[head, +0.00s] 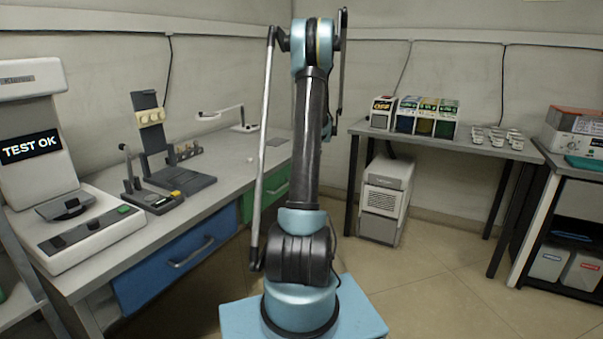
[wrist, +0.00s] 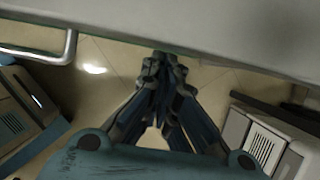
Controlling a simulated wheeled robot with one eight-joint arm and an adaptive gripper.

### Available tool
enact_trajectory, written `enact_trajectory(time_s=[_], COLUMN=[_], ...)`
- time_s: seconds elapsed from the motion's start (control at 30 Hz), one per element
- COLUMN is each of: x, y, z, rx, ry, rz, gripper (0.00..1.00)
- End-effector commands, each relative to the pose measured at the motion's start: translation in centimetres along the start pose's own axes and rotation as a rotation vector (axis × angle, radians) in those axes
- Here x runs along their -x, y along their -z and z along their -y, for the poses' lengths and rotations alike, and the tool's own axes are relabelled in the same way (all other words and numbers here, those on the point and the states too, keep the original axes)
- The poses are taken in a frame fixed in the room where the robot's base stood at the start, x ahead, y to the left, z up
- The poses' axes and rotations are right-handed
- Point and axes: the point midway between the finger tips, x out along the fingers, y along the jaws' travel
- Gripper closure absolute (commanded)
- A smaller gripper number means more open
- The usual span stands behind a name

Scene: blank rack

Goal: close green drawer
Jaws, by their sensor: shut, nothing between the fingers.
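The green drawer (head: 251,204) is under the long workbench in the head view, right of the blue drawer (head: 165,265). My arm covers part of its front and its right end, so I cannot tell how far out it stands. My gripper (wrist: 163,62) shows in the wrist view. Its fingers are together and empty, with the tips close to a thin green edge below a pale grey surface. I cannot tell whether they touch. A metal handle (wrist: 69,47) is left of the fingertips. In the head view the gripper is hidden behind my arm.
The workbench (head: 226,163) carries a test machine (head: 35,150) and a dark fixture (head: 170,180). A white floor unit (head: 385,200) stands under the right-hand table (head: 465,145).

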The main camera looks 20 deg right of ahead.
Motion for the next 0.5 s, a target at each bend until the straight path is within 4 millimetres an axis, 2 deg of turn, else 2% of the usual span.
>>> enact_trajectory(time_s=[0.17, 0.5], x=[0.9, 7.8], y=[2.5, 2.3], z=[0.4, 0.3], rx=[-0.002, -0.002], ry=[0.000, 0.000], rz=[-0.005, -0.007], gripper=[1.00, 1.00])
